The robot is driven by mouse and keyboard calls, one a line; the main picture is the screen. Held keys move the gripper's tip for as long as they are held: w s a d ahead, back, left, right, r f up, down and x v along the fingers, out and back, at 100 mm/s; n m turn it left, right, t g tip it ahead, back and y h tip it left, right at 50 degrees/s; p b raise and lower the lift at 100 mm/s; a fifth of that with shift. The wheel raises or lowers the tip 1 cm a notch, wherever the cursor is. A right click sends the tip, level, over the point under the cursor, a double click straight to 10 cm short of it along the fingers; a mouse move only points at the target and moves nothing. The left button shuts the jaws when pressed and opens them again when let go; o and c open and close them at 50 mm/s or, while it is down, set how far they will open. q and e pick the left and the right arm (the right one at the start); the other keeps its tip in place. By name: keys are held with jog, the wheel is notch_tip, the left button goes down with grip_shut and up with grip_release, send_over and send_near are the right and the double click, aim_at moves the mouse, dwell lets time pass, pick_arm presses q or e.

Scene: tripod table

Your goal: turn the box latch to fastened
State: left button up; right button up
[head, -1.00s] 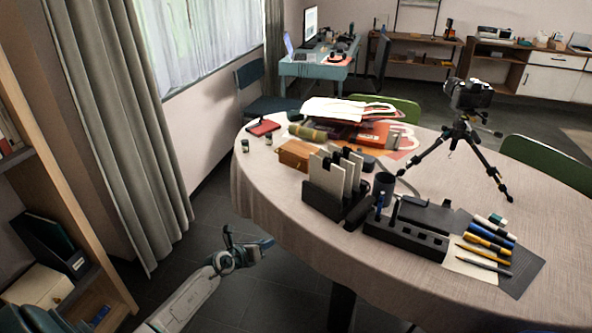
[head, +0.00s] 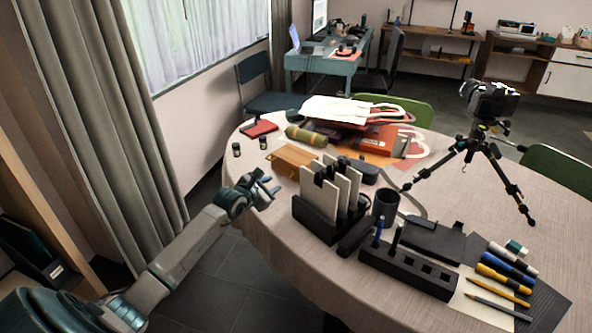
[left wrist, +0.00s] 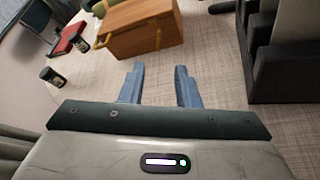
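A small orange-brown wooden box (head: 295,158) stands on the cloth-covered table near its left edge. I cannot tell which way the latch is turned. My left gripper (head: 268,187) is over the table's left edge, short of the box and apart from it. In the left wrist view its two blue fingers (left wrist: 159,80) are spread with nothing between them, pointing toward the box. My right gripper is not in view.
A black file holder (head: 318,222) with upright cards stands right of the box. Two small dark jars (head: 237,150) and a red notebook (head: 260,129) lie to its left and behind. A green roll (head: 306,134) and bags are behind it. The tripod (head: 480,160) stands farther right.

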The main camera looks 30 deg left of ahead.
aim_at(290, 175)
pick_arm(q)
jog(key=shift+w, duration=0.4)
jog(key=shift+w+f, duration=0.1)
jog(key=shift+w, duration=0.3)
jog(key=x, duration=0.8)
jog(key=shift+a+b, duration=0.1)
jog(key=shift+b, duration=0.25)
jog(key=shift+w+f, duration=0.3)
jog(key=shift+w, duration=0.35)
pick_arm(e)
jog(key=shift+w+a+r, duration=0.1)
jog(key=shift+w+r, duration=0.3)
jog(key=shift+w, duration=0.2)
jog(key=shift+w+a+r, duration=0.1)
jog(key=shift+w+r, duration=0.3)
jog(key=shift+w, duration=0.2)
pick_arm(q)
grip_shut()
